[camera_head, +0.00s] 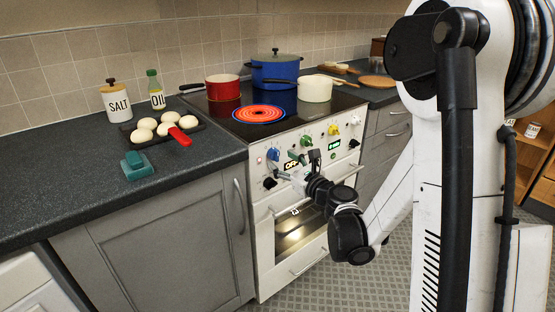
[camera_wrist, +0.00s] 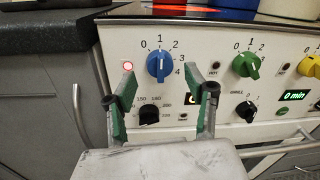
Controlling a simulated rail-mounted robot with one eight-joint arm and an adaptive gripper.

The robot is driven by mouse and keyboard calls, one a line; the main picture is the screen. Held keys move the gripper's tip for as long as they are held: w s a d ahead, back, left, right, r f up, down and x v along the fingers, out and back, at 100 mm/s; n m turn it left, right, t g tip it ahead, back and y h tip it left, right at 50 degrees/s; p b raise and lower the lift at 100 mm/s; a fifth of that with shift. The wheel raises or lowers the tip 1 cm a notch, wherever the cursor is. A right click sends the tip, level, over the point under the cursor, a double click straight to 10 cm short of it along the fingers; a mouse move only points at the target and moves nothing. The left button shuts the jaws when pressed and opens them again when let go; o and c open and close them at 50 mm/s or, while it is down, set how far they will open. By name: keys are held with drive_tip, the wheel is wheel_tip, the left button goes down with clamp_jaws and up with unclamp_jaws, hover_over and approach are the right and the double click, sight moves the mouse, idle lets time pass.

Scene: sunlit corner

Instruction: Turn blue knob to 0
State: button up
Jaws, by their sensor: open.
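The blue knob (camera_head: 273,154) is at the left of the cooker's front panel. In the wrist view the blue knob (camera_wrist: 158,65) has a printed scale from 0 to 4 around it. Its pale mark points roughly up, near 1, not at the 0 on its upper left. My gripper (camera_wrist: 162,88) is open and empty, its green-lined fingers spread below and to either side of the knob, not visibly touching it. In the head view my gripper (camera_head: 298,168) is in front of the panel, just right of the blue knob.
A black knob (camera_wrist: 149,114) sits below, between the fingers. Green (camera_wrist: 246,65) and yellow (camera_wrist: 311,66) knobs are to the right. A red light (camera_wrist: 127,66) glows at left. The front-left burner (camera_head: 259,114) glows orange. An oven handle (camera_head: 345,174) juts out below the panel.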

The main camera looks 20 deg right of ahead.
sight(275, 155)
drive_tip(key=shift+x, duration=1.5)
drive_tip(key=c, duration=1.1)
drive_tip(key=shift+c, duration=0.2)
drive_tip(key=shift+n+b, duration=0.3)
drive_tip(key=shift+b, duration=0.05)
drive_tip(key=n+b, duration=0.1)
drive_tip(key=n, duration=0.2)
drive_tip(key=shift+f, duration=0.1)
drive_tip(key=shift+n+b, duration=0.8)
drive_tip(key=shift+n, duration=1.4)
